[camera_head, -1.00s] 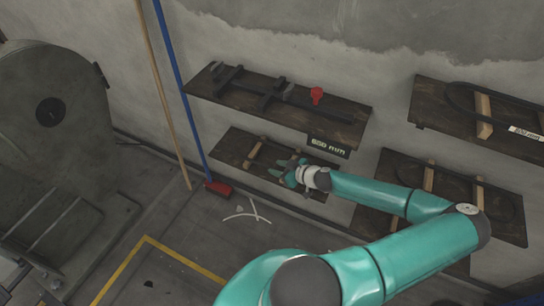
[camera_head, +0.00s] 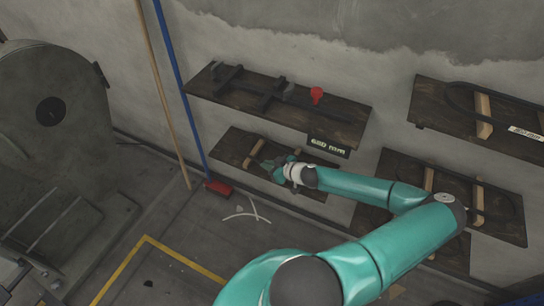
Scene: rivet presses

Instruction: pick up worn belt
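My gripper (camera_head: 271,169) is over the lower left wooden board (camera_head: 230,145), which carries light wooden pegs (camera_head: 254,153). The gripper is small here, and I cannot tell whether its fingers are open or shut. I see nothing clearly held in it. Dark belt loops show on the right boards, one on the upper right board (camera_head: 455,98) and one around the pegs of the lower right board (camera_head: 400,168). I cannot tell which belt is the worn one. Any belt on the lower left board is too dark or hidden by my gripper to make out.
The upper left shelf (camera_head: 345,128) with dark bars and a red object (camera_head: 317,94) juts out just above my gripper, with a label (camera_head: 328,146) on its edge. A red broom head (camera_head: 218,188) and white strips (camera_head: 247,213) are on the floor. A grey machine (camera_head: 50,110) stands left.

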